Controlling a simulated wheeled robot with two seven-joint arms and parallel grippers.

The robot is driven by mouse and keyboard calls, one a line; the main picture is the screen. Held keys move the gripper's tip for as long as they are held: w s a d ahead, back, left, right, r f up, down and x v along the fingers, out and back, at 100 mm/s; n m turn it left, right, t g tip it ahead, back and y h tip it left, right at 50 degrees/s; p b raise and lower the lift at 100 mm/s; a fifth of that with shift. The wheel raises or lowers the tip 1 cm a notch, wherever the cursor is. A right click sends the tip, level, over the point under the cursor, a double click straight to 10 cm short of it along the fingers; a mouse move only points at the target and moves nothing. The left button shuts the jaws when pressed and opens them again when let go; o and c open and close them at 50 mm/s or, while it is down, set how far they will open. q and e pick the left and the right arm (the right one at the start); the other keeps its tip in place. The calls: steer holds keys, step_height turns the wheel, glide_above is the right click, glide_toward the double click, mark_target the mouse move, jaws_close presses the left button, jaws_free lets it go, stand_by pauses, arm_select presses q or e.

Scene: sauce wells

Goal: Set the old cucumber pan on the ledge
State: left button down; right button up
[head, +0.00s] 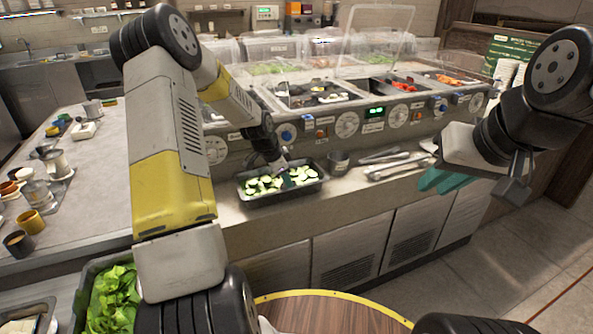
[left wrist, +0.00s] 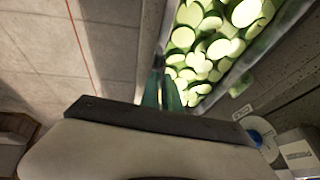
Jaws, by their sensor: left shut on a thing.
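The dark cucumber pan (head: 283,195), full of sliced cucumber, is at the ledge (head: 345,190) in front of the sauce-well counter. It looks level. I cannot tell whether its base touches the ledge. My left gripper (head: 287,175) reaches down to the pan and is shut on its rim. In the left wrist view its teal fingers (left wrist: 165,92) are at the rim beside the cucumber slices (left wrist: 215,45). My right gripper (head: 448,181), with teal fingers, is at the right near the ledge's end, apart from the pan. Its finger gap is not clear.
A small metal cup (head: 339,160) and metal tongs (head: 398,165) lie on the ledge right of the pan. Knobs and a lit display (head: 375,112) line the counter front behind. A crate of lettuce (head: 112,300) is at lower left. A side table (head: 95,185) holds cups.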

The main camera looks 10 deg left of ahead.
arm_select(q)
steer(key=shift+s+f, duration=0.15)
steer(key=shift+f, duration=0.1)
steer(key=c, duration=1.5)
jaws_free()
steer(key=shift+s, duration=0.1)
steer(key=v, duration=0.8)
steer(key=shift+r, duration=0.1)
